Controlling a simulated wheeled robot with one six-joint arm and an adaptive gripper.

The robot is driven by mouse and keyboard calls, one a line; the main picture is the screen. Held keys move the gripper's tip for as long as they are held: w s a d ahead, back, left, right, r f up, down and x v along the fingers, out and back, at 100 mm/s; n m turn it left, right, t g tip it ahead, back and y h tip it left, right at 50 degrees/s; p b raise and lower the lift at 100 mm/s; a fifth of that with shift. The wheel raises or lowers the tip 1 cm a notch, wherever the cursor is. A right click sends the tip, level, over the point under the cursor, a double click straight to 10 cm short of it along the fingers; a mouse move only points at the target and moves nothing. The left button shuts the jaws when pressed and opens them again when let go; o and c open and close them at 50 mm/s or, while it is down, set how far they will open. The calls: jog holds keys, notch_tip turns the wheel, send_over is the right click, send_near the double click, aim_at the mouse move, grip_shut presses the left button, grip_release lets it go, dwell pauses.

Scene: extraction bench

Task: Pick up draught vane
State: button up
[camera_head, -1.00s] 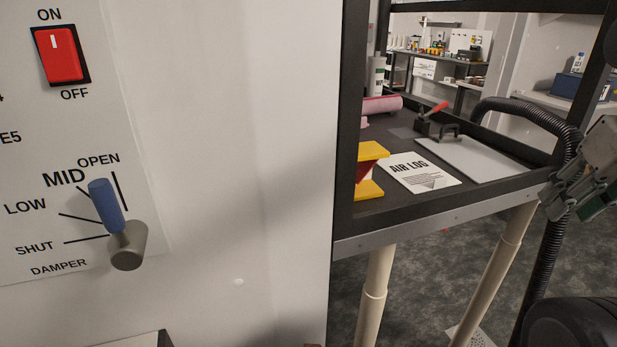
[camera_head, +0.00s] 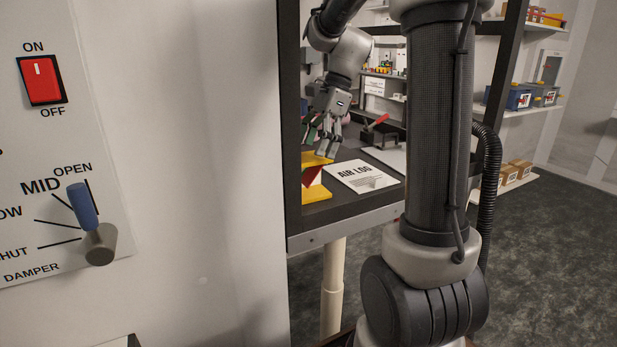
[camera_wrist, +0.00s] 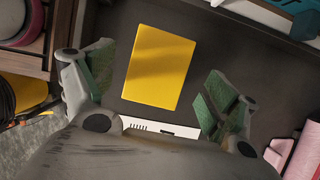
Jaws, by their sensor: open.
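The draught vane, by its look a yellow-and-red piece (camera_head: 317,194), stands on the dark bench near its left front. It has a yellow top plate, a slanted red part and a yellow base. My gripper (camera_head: 322,143) is just above and behind it in the head view. In the wrist view the yellow top plate (camera_wrist: 160,67) lies between the two open green-padded fingers (camera_wrist: 158,85), with gaps on both sides. The fingers do not appear to touch it. The red part is hidden there.
The white AIR LOG sheet (camera_head: 362,176) lies right of the vane. A red-handled clamp (camera_head: 376,124) is behind it. A dark frame post (camera_head: 291,120) and white panel (camera_head: 200,150) with a damper lever (camera_head: 83,206) stand left. A pink roll (camera_wrist: 303,152) is at the wrist view's right.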

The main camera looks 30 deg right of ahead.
aim_at(306, 172)
jog(key=x, duration=0.7)
jog(key=shift+f, duration=0.25)
jog(key=c, duration=1)
